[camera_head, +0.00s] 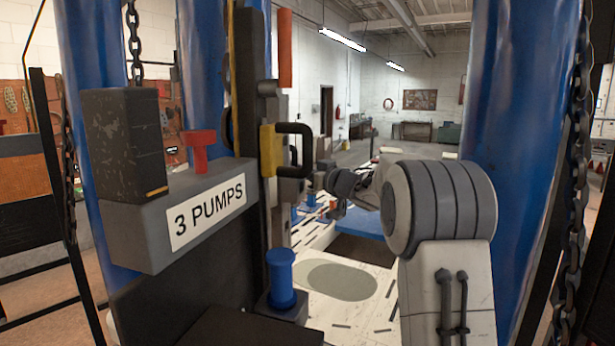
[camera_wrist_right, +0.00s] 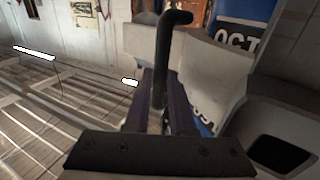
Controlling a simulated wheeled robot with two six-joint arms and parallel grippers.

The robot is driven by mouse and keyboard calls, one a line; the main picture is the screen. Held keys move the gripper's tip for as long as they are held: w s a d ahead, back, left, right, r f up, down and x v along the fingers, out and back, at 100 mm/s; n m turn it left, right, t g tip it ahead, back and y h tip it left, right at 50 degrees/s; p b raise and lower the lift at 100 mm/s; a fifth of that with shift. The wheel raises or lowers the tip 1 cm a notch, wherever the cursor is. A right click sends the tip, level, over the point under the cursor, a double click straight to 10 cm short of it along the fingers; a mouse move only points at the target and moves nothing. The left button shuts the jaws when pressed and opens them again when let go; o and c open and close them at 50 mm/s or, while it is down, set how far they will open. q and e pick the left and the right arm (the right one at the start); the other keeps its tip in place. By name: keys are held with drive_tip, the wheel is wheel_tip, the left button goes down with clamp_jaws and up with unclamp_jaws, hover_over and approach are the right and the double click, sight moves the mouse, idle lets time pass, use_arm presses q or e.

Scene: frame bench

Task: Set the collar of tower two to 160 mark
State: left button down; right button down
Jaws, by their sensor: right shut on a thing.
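A yellow collar (camera_head: 268,150) with a black bent handle (camera_head: 307,148) sits on an upright post (camera_head: 245,90) left of centre in the head view. My right gripper (camera_head: 325,180) reaches in from the right, beside the handle. In the right wrist view, my right gripper (camera_wrist_right: 157,100) is shut on a dark bent handle (camera_wrist_right: 170,45), whose end hooks over to the right above the jaws. It looks like the collar's handle. Scale marks and the collar's reading cannot be read. My left gripper is out of view.
A grey block signed "3 PUMPS" (camera_head: 208,212) carries a dark box (camera_head: 124,143) and a red T-shaped piece (camera_head: 198,148). A blue knob (camera_head: 281,277) stands below the collar. Blue columns (camera_head: 515,120) and hanging chains (camera_head: 575,190) flank the space.

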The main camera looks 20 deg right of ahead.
drive_tip(key=shift+f, duration=0.3)
drive_tip(key=c, duration=1.1)
unclamp_jaws()
drive_tip(key=shift+o, duration=0.2)
drive_tip(key=b+v, duration=0.5)
drive_tip(key=v, duration=0.5)
drive_tip(key=shift+s, duration=0.2)
